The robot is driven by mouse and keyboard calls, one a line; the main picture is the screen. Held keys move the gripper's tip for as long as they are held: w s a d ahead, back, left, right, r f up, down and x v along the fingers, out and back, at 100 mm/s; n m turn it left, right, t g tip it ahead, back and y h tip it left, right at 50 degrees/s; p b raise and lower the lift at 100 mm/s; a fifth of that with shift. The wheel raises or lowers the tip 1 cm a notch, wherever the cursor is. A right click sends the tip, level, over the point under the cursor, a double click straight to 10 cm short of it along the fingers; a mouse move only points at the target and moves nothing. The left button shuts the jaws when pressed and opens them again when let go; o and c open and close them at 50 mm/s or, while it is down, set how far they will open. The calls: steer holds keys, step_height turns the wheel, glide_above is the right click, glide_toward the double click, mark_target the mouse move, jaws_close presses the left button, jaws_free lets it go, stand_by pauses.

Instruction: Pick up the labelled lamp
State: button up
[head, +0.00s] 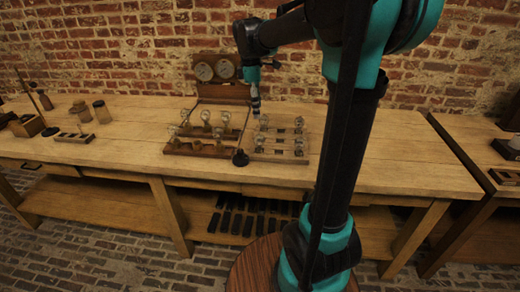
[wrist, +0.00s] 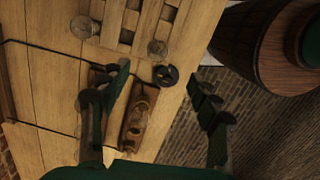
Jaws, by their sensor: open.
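In the head view, several clear glass lamps stand on a dark wooden board (head: 197,150) and on a paler slatted rack (head: 280,155) beside it. I cannot make out a label on any lamp. My gripper (head: 256,108) points down above the back of these two holders. In the wrist view my gripper (wrist: 160,105) is open, with its two fingers wide apart and nothing held.
A small black round object (head: 240,158) lies at the front between the holders. A wooden box with two dials (head: 216,68) stands behind. Jars (head: 101,111) and a small rack (head: 74,137) stand far left. The table's right end is clear.

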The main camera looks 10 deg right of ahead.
mark_target(260, 136)
steer(key=shift+n, duration=0.6)
steer(key=f, duration=0.5)
steer(key=d+f, duration=0.1)
steer(key=f, duration=1)
steer(key=shift+w+d, duration=0.15)
steer(key=shift+w, duration=0.1)
steer(key=c, duration=1.2)
